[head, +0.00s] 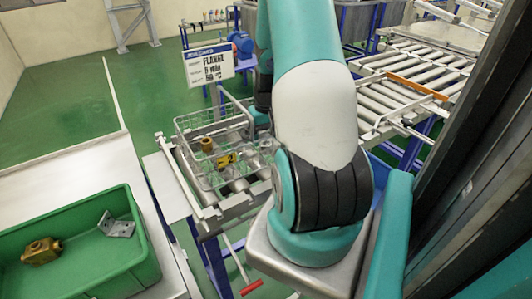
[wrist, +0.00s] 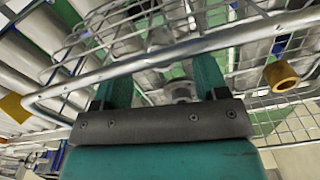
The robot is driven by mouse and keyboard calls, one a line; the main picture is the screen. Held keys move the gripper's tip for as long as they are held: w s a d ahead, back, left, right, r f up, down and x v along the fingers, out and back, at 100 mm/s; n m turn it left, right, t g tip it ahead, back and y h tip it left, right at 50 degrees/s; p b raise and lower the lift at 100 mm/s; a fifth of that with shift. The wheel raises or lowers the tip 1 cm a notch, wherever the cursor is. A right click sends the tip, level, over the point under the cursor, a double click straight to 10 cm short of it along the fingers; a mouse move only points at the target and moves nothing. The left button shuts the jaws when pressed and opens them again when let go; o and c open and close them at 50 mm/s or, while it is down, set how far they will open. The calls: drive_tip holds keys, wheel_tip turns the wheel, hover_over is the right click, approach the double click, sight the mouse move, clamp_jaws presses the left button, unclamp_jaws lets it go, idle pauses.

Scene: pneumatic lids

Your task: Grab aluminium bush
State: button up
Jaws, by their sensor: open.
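In the wrist view my gripper (wrist: 163,72) is open, its two teal fingers apart and pointing into a wire basket (wrist: 235,38). A silvery round part (wrist: 181,90), which looks like the aluminium bush, shows in the gap between the fingers, low near the palm. I cannot tell its exact shape or whether a finger touches it. In the head view the basket (head: 180,128) stands on a roller conveyor, and my arm hides most of the gripper. Small grey metal parts (head: 266,145) show at the basket's right side.
A brass bush (head: 207,145) and a yellow-brass part (head: 226,160) are also in the basket. The basket's thick wire rim (wrist: 130,66) crosses close to my fingers. A green bin (head: 125,255) with a brass fitting (head: 41,251) and a grey bracket (head: 117,226) stands at left.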

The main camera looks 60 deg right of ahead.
wheel_tip(320, 180, down, 4)
drive_tip(key=shift+w+r+b, duration=0.1)
drive_tip(key=shift+w+b, duration=0.05)
drive_tip(key=shift+b, duration=1.1)
drive_tip(key=shift+r, duration=0.1)
drive_tip(key=shift+c, duration=0.5)
drive_tip(key=c, duration=0.9)
